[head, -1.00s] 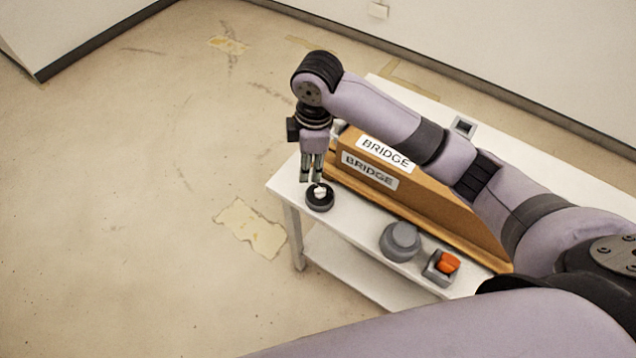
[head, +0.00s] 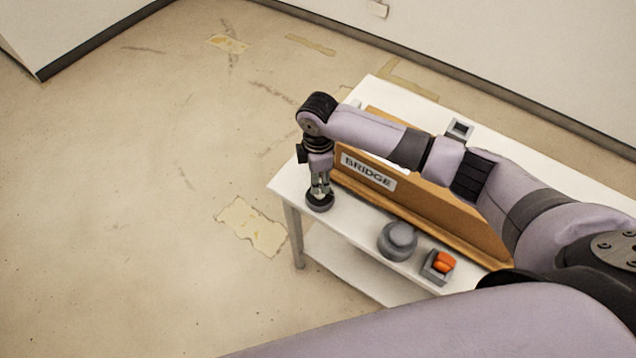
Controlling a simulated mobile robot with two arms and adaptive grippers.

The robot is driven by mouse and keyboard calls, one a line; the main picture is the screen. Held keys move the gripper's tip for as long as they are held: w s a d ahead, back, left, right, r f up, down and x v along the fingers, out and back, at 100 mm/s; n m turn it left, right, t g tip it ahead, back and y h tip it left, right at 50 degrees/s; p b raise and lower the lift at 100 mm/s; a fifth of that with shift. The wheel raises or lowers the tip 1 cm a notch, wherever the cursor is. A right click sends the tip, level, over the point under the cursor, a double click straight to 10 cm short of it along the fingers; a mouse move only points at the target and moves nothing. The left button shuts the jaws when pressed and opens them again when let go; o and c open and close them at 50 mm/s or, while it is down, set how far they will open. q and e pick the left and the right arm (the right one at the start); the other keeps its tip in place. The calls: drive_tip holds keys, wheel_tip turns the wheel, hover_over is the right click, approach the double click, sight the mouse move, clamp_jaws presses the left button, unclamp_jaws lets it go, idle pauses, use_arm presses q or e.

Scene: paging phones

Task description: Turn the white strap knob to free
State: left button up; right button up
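The white strap knob (head: 319,195) sits on a round dark base (head: 320,204) at the near left end of the white table (head: 283,182). Only a little of the white shows between my fingers. My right gripper (head: 320,191) points straight down with its fingertips at the knob, one on each side as far as I can see. Whether the fingers press on the knob is too small to tell. My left gripper is not in view.
A brown wooden panel with a BRIDGE label (head: 368,172) stands along the table behind the knob. A grey round device (head: 397,241) and a grey box with an orange part (head: 444,262) sit further right along the front edge. The floor to the left is clear.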

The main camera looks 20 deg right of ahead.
sight(320, 192)
drive_tip(key=shift+f, duration=2.1)
drive_tip(key=shift+c, duration=0.2)
clamp_jaws()
